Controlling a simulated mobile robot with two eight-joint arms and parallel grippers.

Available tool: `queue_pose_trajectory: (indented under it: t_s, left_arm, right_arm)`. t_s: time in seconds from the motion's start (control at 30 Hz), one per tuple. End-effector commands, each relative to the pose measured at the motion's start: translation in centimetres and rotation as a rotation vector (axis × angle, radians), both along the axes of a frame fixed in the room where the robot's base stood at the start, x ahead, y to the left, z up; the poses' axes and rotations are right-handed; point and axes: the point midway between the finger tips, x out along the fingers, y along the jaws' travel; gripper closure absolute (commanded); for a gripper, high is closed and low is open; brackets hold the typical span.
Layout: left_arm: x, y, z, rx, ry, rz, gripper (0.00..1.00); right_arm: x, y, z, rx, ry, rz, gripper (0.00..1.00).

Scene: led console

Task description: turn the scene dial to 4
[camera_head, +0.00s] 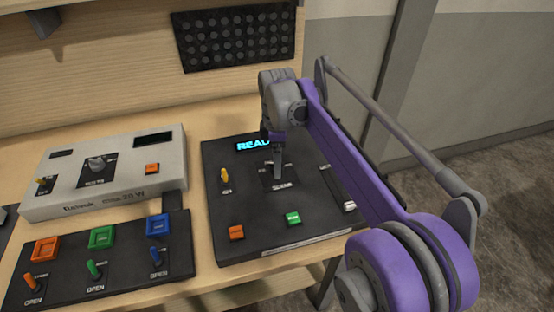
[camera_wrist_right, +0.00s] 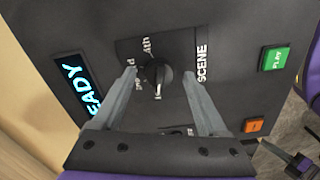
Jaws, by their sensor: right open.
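The black console (camera_head: 222,203) lies on the wooden table and its display (camera_head: 253,144) reads "READY", partly covered in the head view. The scene dial (camera_wrist_right: 157,74) is a round black knob on a panel marked SCENE. Small markings surround it; I cannot read its setting. My right gripper (camera_wrist_right: 160,75) is open, its fingers on either side of the dial with a gap visible around the knob. In the head view the right gripper (camera_head: 278,165) reaches down over the dial panel (camera_head: 282,184) and hides the knob. My left gripper is not in view.
The console also has a yellow toggle (camera_head: 225,176), an orange button (camera_head: 236,232), a green PLAY button (camera_head: 293,218) and a slider (camera_head: 349,206) at the right. A grey mixer unit (camera_head: 65,205) and a black switch panel (camera_head: 120,262) stand to the left.

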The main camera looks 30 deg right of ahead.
Motion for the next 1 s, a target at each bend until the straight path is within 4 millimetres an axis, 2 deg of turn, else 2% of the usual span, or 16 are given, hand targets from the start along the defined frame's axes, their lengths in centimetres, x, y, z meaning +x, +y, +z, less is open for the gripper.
queue_pose_trajectory:
  t_s: [0.1,0.5,0.53,0.83,1.0]
  left_arm:
    - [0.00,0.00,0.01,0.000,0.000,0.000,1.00]
    - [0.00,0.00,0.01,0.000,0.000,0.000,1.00]
    - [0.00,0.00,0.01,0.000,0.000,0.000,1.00]
    - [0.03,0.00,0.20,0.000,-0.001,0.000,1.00]
    - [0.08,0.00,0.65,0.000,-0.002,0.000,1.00]
  right_arm:
    - [0.00,0.00,0.03,0.000,0.000,0.000,0.25]
    - [0.00,0.00,0.05,0.000,0.000,0.000,0.97]
    - [0.00,0.00,0.05,0.000,0.000,0.000,1.00]
    - [0.00,-0.01,0.10,0.000,0.000,-0.029,1.00]
    - [-0.01,0.00,0.18,0.000,0.000,-0.106,1.00]
